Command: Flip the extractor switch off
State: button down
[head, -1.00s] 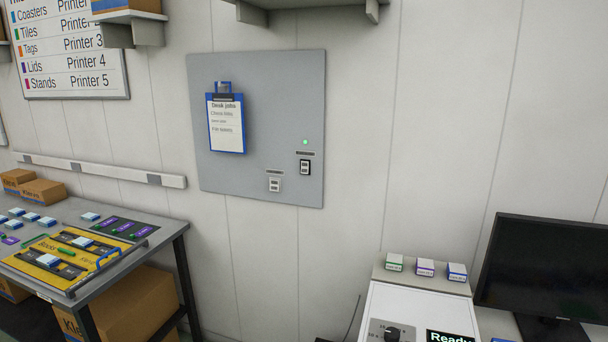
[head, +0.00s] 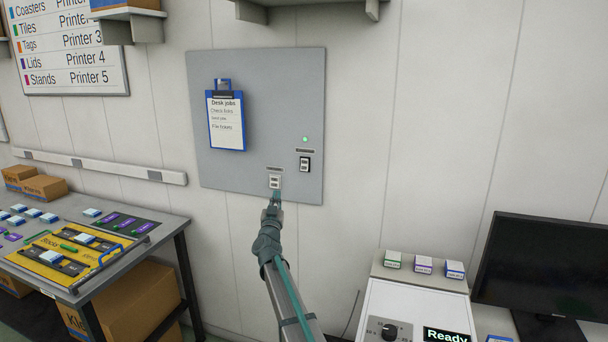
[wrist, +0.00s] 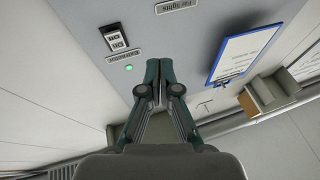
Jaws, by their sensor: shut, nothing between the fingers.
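The black-framed switch (head: 304,164) is on the grey wall panel (head: 235,170), below a lit green lamp (head: 306,139). In the wrist view, which is upside down, this switch (wrist: 115,39) has a label that appears to read Extractor, with the green lamp (wrist: 128,68) beside it. A white switch (head: 275,182) is lower left on the panel. My gripper (head: 276,195) is shut and empty, its tip at the white switch's lower edge in the head view. Whether it touches is unclear. In the wrist view the gripper (wrist: 158,66) points at the panel, apart from the black switch. Rocker positions are too small to tell.
A blue clipboard (head: 226,121) hangs on the panel, left of the switches. A shelf (head: 310,8) juts out above. A machine (head: 420,300) with small boxes and a monitor (head: 545,270) stand at lower right, a worktable (head: 150,235) at left.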

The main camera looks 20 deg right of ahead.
aim_at(305, 165)
jog(key=s+d+h, duration=0.1)
jog(key=h, duration=0.1)
jog(key=s+d+r+m+g+h, duration=0.2)
jog(key=h, duration=0.1)
jog(key=shift+s+d+r+h, duration=0.1)
jog(key=shift+s+d+h, duration=0.05)
jog(key=shift+d+h, duration=0.2)
jog(key=p+x, duration=0.1)
jog(key=x, duration=0.3)
jog(key=f+p+x, duration=0.1)
jog(key=x, duration=0.3)
jog(key=w+f+p+x, duration=0.1)
jog(key=p+x, duration=0.1)
jog(key=x, duration=0.2)
jog(key=shift+d, duration=0.45)
jog(key=shift+w+d+f, duration=0.25)
jog(key=shift+w+d, duration=0.1)
